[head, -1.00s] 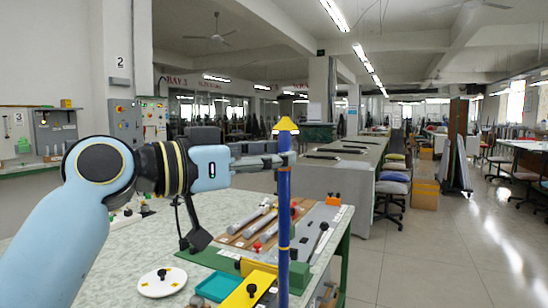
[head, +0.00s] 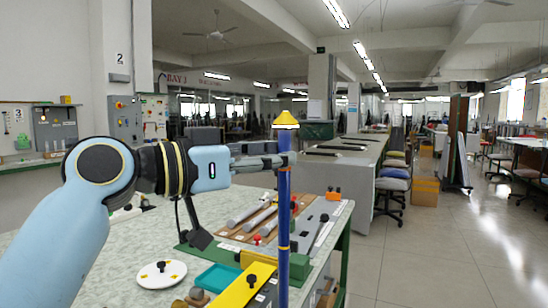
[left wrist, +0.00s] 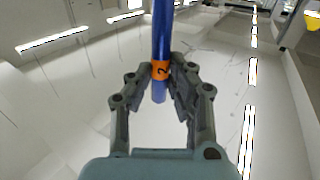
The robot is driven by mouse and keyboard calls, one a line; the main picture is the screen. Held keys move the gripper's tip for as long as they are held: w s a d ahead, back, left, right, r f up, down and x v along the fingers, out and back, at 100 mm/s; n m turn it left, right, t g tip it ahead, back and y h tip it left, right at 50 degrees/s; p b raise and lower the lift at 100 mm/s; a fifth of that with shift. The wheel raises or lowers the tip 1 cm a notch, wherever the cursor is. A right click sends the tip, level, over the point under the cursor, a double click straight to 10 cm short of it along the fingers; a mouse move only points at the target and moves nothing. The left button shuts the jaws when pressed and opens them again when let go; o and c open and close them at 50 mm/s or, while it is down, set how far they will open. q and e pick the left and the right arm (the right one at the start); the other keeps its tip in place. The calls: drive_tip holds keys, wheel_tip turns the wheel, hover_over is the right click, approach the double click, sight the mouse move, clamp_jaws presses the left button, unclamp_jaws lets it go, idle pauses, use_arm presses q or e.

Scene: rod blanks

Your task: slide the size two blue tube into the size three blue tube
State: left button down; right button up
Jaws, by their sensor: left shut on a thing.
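A long blue tube (head: 284,212) stands upright in the head view, running from my left gripper down past the picture's lower edge. My left gripper (head: 284,160) is shut on it near its upper end. In the left wrist view the tube (left wrist: 162,30) lies between the fingers (left wrist: 160,82), with an orange band marked 2 (left wrist: 160,70) near one end. A thin yellow ring (head: 284,248) crosses the blue lower down; I cannot tell whether the darker blue below is the size three tube. My right gripper is not in view.
The bench (head: 130,235) carries a white disc (head: 161,274), a teal tray (head: 220,277), a yellow plate (head: 248,285) and grey rods (head: 262,215) on a brown board. The aisle at right is open.

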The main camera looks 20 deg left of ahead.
use_arm(q)
drive_tip(key=shift+f+b, duration=2.5)
drive_tip(key=shift+f, duration=0.5)
wheel_tip(320, 180, down, 8)
drive_tip(key=b, duration=0.6)
drive_tip(key=shift+b, duration=0.4)
idle(1.1)
drive_tip(key=c, duration=1.2)
unclamp_jaws()
drive_tip(key=shift+o, duration=0.2)
drive_tip(key=v, duration=1.2)
drive_tip(key=shift+r, duration=0.1)
